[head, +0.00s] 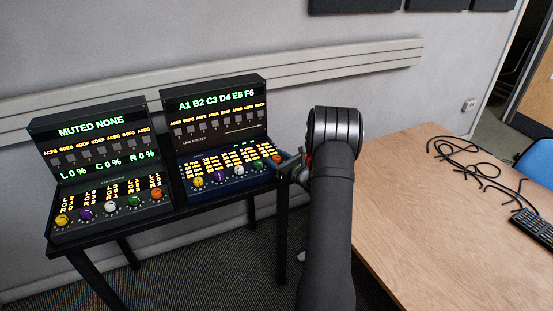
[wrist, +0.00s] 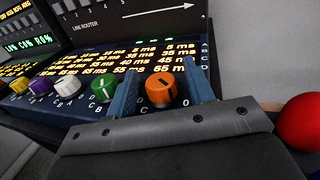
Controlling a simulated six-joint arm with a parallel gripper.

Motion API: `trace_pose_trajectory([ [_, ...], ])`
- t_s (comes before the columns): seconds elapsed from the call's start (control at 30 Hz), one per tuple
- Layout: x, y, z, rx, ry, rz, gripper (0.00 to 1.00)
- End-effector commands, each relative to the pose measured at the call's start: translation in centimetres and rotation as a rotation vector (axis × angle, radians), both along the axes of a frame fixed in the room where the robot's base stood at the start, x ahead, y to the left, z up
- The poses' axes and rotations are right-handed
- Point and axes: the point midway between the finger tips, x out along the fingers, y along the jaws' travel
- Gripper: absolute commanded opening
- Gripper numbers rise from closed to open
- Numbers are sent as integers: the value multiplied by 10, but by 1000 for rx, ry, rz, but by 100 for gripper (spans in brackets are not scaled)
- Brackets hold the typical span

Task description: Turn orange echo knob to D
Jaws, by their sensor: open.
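An orange knob (wrist: 160,90) sits at the right end of the knob row on the right-hand console, under rows of ms values. It shows small in the head view (head: 276,159). A dark line marks its face; the letter or number it points to is hard to tell. Letters such as C and a 0 show around its base. My gripper (wrist: 161,70) is open, with one blue-grey finger on each side of the knob. Whether the fingers touch it is unclear. In the head view my gripper (head: 291,166) is at the console's right edge.
A green knob (wrist: 104,87) stands just left of my left finger, with white, purple and yellow knobs beyond. A second console (head: 103,150) stands to the left on the same black stand. A red round thing (wrist: 302,122) is at right. A wooden table (head: 420,210) holds black cables.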

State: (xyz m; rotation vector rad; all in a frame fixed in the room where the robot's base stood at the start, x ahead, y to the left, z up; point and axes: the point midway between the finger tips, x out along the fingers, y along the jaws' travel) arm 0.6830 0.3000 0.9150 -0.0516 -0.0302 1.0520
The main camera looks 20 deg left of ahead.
Motion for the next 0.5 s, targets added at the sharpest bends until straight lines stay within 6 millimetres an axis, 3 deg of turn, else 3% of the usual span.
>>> trace_pose_trajectory([
  [0.27,1,1,0,0,0,0,48],
  [0.4,0,1,0,0,0,0,21],
  [0.5,0,1,0,0,0,0,6],
])
